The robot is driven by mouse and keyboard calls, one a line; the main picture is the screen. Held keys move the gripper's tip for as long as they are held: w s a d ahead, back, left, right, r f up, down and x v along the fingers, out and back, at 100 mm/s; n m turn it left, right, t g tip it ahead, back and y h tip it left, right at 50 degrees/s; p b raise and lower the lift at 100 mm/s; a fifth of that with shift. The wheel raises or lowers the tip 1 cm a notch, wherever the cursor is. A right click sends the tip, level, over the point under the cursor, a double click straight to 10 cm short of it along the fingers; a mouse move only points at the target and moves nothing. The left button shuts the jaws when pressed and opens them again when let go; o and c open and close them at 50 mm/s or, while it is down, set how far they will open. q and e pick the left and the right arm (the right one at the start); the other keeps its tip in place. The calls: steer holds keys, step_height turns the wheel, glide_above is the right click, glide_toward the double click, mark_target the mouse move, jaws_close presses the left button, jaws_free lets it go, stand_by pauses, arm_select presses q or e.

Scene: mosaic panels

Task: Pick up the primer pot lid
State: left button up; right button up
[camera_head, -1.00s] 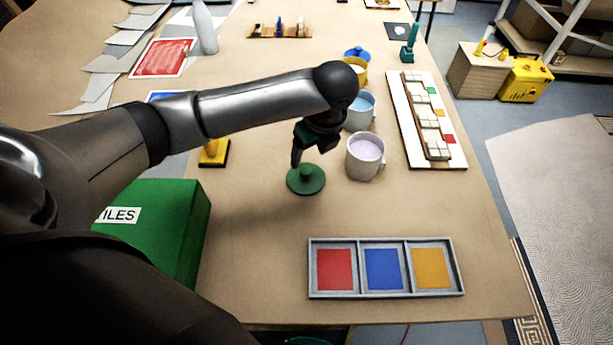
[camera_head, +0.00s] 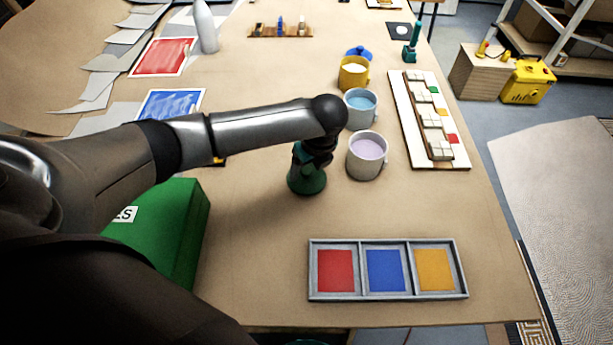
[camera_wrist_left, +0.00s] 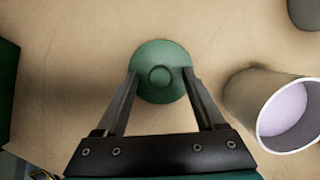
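A round green lid (camera_head: 306,183) with a knob lies flat on the table, left of a pot with lilac paint (camera_head: 367,156). My left gripper (camera_head: 308,170) is right above it and hides part of it. In the left wrist view the green lid (camera_wrist_left: 160,55) lies between the fingertips. The fingers of my left gripper (camera_wrist_left: 160,73) are apart on either side of the knob, with a gap on each side. Whether they touch the lid's top I cannot tell. My right gripper is not in view.
Pots with blue (camera_head: 360,109) and yellow (camera_head: 353,73) outsides or contents stand behind the lilac one, with a blue lid (camera_head: 358,53) beyond. A green box (camera_head: 180,235) stands at left. A tray with three coloured squares (camera_head: 387,298) lies in front. The table between is clear.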

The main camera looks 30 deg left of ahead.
arm_select(q)
jaws_close()
stand_by(0.3)
steer(key=shift+r, duration=0.2)
